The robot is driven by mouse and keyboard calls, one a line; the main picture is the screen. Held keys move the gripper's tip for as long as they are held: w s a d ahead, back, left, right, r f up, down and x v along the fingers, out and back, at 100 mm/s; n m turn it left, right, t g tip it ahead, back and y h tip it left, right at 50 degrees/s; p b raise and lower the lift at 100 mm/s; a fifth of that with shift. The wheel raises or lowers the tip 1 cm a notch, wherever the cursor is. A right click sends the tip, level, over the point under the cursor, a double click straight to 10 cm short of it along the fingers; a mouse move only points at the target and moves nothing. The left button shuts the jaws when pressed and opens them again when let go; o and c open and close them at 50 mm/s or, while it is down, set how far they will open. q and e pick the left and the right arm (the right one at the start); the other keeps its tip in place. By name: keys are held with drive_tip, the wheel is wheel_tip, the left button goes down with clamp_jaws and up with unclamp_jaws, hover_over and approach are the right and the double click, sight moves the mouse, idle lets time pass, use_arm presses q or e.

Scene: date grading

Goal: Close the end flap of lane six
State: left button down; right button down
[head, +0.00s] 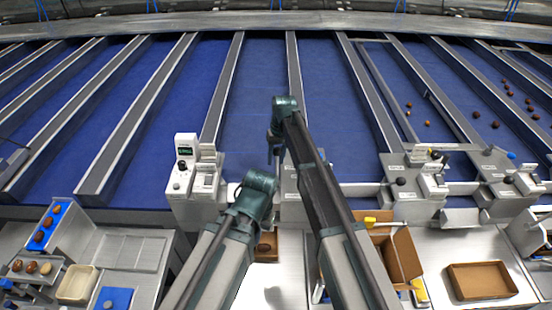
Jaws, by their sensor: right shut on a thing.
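My right arm reaches up the middle of the head view, and my right gripper (273,155) points down over the near end of a blue lane (254,90). It is shut on a small part at the lane end, which looks like the flap's lever. The held part and the flap itself are mostly hidden by my arms, so I cannot tell how far the flap stands open. My left arm ends just below and left of it; its gripper fingers do not show.
A control box with a green display (185,150) stands left of my grippers. To the right are lane-end units with a black knob (400,181) and a blue knob (511,155). An open cardboard box (403,255) and a brown tray (482,281) stand in front. Dates lie on the right lanes.

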drive_tip(key=shift+s, duration=0.1)
